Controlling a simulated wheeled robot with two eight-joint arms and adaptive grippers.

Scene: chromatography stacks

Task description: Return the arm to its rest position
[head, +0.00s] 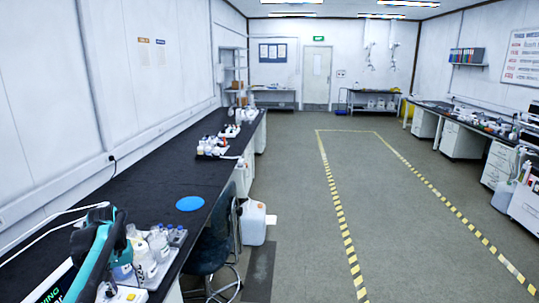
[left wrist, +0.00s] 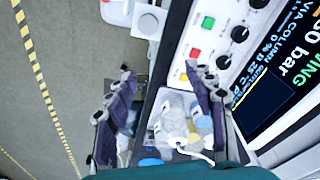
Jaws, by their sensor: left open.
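My left arm (head: 96,252), teal and dark, comes in at the lower left of the head view, above the near end of the black bench (head: 150,192). My left gripper (left wrist: 159,72) shows in the left wrist view with its two dark fingers spread apart and nothing between them. Beyond the fingers is a clear tray (left wrist: 172,106) with bottles in it. An instrument with knobs, coloured buttons and a lit screen (left wrist: 285,62) is close on the right of that view. My right gripper is not in view.
Bottles (head: 146,262) stand on the bench close beside my arm. A blue disc (head: 189,204) lies farther along. A dark stool (head: 209,252) and a white canister (head: 253,223) stand at the bench's edge. The grey floor (head: 290,200) to the right is open.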

